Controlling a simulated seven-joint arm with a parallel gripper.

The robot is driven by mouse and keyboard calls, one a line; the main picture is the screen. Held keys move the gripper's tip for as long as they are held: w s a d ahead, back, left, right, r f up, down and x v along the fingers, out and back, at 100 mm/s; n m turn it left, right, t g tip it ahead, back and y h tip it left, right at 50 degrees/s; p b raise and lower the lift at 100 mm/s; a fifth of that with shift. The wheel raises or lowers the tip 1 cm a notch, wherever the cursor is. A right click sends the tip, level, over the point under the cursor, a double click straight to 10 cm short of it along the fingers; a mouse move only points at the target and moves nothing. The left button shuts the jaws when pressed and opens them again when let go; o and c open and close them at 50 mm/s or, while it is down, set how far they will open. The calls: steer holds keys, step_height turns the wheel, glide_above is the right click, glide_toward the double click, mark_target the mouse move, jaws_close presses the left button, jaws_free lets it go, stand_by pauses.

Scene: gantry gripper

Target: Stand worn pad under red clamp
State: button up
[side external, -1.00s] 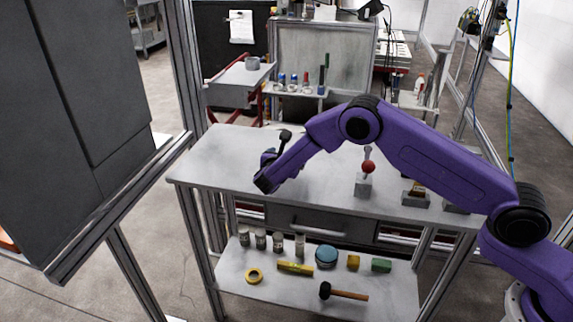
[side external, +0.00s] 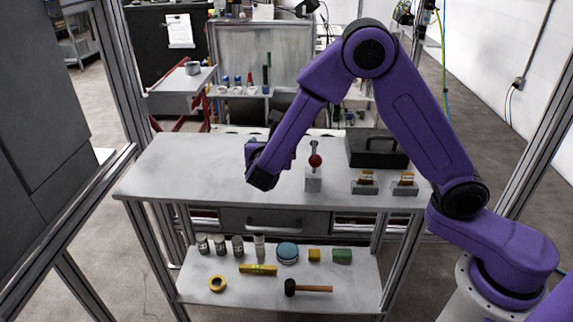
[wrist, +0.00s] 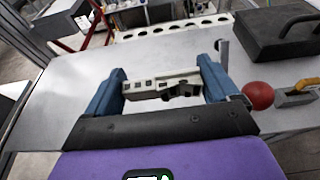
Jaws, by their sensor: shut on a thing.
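My gripper (wrist: 162,86) has two blue fingers, closed on the ends of a pale grey slotted piece (wrist: 150,84) with dark parts at its right. I cannot tell whether this is the worn pad. In the side external view, my gripper (side external: 262,178) is low over the tabletop, left of the red clamp, and hides what it holds. The red clamp (side external: 314,180) is a grey upright block with a red ball (side external: 315,161) on it. The ball also shows in the wrist view (wrist: 258,95), right of my right finger. The space under the clamp is not clear to see.
Two grey blocks with yellow-orange pieces (side external: 366,181) (side external: 407,180) stand right of the clamp. A black case (side external: 372,148) lies behind them. The left tabletop (side external: 185,170) is bare. The lower shelf (side external: 350,290) holds jars, a mallet, tape and several blocks.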

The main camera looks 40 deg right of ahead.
steer(key=s+d+r+n+t+y, duration=0.1)
steer(key=s+d+r+n+y, duration=0.1)
steer(key=d, duration=0.3)
steer(key=shift+r+t, duration=0.35)
steer(key=shift+t, duration=0.05)
steer(key=s+d+n+y, duration=0.1)
steer(key=s+d, duration=0.1)
steer(key=s+d+r+n+t+y, duration=0.1)
steer(key=s+d+y, duration=0.1)
steer(key=s, duration=0.1)
steer(key=shift+s+d+r+n, duration=0.1)
steer(key=shift+d+r+n, duration=0.1)
steer(key=shift+n, duration=0.2)
steer(key=shift+s+d+n+t+y, duration=0.3)
steer(key=shift+s+y, duration=0.2)
steer(key=shift+s, duration=0.15)
steer(key=m+g, duration=0.1)
steer(key=g, duration=0.1)
glide_above(243, 163)
steer(key=s, duration=0.1)
steer(key=shift+h, duration=0.3)
step_height(243, 163, down, 13)
steer(key=shift+d+r, duration=0.15)
steer(key=shift+r, duration=0.05)
steer(key=shift+w+f, duration=0.5)
steer(key=shift+f, duration=1.65)
